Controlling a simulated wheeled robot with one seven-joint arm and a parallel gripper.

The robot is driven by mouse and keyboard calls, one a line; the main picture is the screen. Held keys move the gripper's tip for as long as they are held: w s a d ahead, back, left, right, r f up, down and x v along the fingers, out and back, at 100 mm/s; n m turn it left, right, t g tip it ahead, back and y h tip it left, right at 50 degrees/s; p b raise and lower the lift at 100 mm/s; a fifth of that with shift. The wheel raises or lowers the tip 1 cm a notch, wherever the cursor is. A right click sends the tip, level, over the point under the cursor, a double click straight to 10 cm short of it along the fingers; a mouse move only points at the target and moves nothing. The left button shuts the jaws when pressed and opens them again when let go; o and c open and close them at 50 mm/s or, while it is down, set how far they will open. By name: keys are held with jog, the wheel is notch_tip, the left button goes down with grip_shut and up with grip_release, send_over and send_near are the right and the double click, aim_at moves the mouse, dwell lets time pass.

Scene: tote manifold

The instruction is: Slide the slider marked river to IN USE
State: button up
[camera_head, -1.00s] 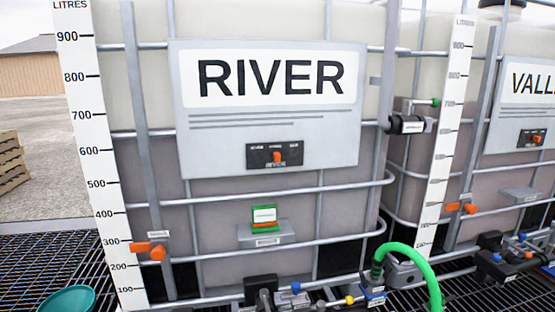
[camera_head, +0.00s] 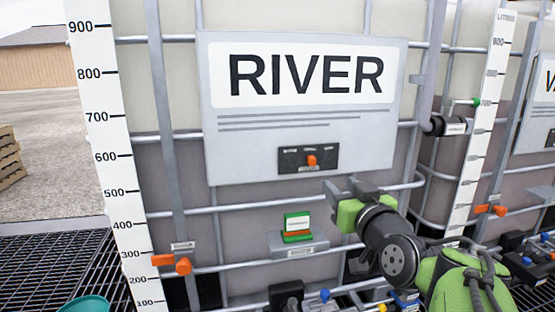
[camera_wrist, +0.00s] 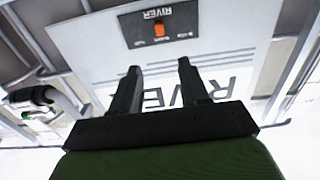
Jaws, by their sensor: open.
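The slider panel (camera_head: 308,158) is a small black plate on the grey RIVER sign (camera_head: 217,165). Its orange slider knob (camera_head: 311,160) sits near the middle of the plate; the small position labels are too blurred to read. In the wrist view the black panel (camera_wrist: 182,22) appears upside down, marked RIVER, with the orange knob (camera_wrist: 159,29) near its middle. My gripper (camera_head: 350,188) is in front of the tank, below and right of the panel, touching nothing that I can make out. In the wrist view my gripper (camera_wrist: 159,68) has its two dark fingers apart and empty.
Tank cage bars (camera_head: 270,205) run around the sign. A green and white tag block (camera_head: 297,225) sits on a ledge below the panel. An orange handle (camera_head: 183,266) is at lower left. A black fitting (camera_head: 445,126) juts out at right. Hoses and valves crowd the bottom.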

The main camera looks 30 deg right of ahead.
aim_at(313, 161)
jog(key=p+x, duration=0.5)
jog(key=x, duration=0.9)
jog(key=shift+w+r, duration=0.1)
jog(key=shift+w, duration=0.15)
jog(key=shift+w+d, duration=0.1)
jog(key=shift+w, duration=0.2)
jog(key=shift+s, duration=0.1)
jog(key=shift+c, duration=0.4)
grip_shut()
